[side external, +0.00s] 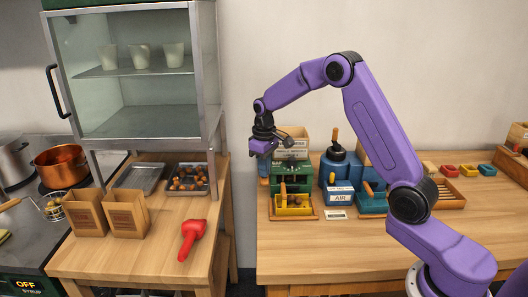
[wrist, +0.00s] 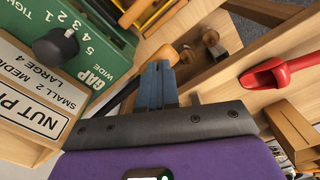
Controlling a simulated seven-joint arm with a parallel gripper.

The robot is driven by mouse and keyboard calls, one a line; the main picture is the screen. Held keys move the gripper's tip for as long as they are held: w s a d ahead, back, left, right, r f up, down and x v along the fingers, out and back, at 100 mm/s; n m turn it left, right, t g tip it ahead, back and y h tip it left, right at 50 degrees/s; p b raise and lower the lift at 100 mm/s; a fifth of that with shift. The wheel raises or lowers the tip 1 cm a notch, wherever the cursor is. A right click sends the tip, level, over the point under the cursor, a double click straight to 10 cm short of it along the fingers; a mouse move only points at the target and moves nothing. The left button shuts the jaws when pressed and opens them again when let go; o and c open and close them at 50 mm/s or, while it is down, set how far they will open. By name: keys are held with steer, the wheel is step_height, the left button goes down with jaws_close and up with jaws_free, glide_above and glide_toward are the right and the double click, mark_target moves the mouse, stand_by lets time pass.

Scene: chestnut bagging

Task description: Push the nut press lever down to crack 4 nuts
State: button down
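The green nut press (side external: 291,172) stands at the left of the right-hand table, with a yellow tray (side external: 293,208) in front. In the wrist view the press (wrist: 75,35) shows a gap dial (wrist: 56,47), and its lever has a dark rod and a wooden handle (wrist: 164,54). My gripper (side external: 264,168) points down at the press's left side. In the wrist view its two blue fingers (wrist: 158,80) lie together with no visible gap, their tips at the handle. They overlap it, so contact is unclear. Whether whole nuts are inside the press cannot be seen.
A blue machine (side external: 340,180) stands right of the press. On the left table are a tray of chestnuts (side external: 188,190), two paper bags (side external: 128,222) and a red scoop (side external: 190,238), which also shows in the wrist view (wrist: 280,73). A gap separates the tables.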

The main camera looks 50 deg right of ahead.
steer(key=shift+s+a+f, duration=0.1)
steer(key=shift+f, duration=0.25)
steer(key=shift+f, duration=0.1)
step_height(320, 180, up, 9)
steer(key=shift+w+d, duration=0.3)
steer(key=shift+w, duration=0.05)
stand_by(0.5)
stand_by(0.5)
steer(key=shift+f, duration=0.95)
